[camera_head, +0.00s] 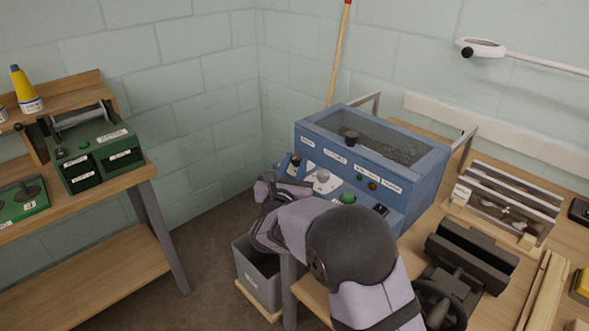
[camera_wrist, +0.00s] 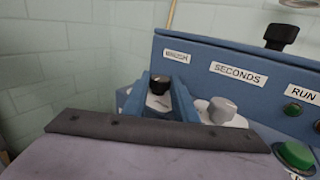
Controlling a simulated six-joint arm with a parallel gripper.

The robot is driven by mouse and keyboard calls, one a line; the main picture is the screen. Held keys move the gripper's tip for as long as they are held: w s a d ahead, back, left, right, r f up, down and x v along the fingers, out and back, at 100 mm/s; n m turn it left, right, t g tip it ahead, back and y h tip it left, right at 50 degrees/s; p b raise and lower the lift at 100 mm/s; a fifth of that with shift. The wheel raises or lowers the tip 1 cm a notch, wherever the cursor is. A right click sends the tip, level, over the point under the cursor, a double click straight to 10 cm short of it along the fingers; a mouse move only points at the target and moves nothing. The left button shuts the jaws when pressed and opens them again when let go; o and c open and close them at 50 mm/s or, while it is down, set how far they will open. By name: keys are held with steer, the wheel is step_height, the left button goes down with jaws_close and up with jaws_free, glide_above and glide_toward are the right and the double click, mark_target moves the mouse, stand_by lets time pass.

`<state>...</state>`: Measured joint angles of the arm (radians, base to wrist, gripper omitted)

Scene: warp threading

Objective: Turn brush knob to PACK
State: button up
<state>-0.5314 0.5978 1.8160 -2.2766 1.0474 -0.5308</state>
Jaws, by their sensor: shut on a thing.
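The blue machine (camera_head: 372,190) stands on the bench, with a sloped control panel at its front. The black brush knob (camera_wrist: 159,84) is at the panel's left end, below the BRUSH label (camera_wrist: 177,56). My gripper (camera_wrist: 160,92) has its two blue fingers on either side of this knob and is shut on it. In the head view the gripper (camera_head: 293,166) is at the same left end, partly hidden by my wrist. The PACK mark cannot be read, and the knob's pointing direction is unclear.
A grey SECONDS knob (camera_wrist: 222,110) is close to the right finger. Farther right is a green button (camera_wrist: 295,156) beneath the RUN label (camera_wrist: 304,94). A grey bin (camera_head: 256,279) stands below the arm. A wooden rack (camera_head: 510,205) and a black block (camera_head: 470,255) occupy the bench at right.

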steer(key=shift+r, duration=0.1)
steer(key=o, duration=1)
steer(key=shift+o, duration=0.2)
steer(key=s+a+b, duration=0.1)
steer(key=s, duration=0.6)
steer(key=shift+a, duration=0.15)
steer(key=shift+s, duration=0.1)
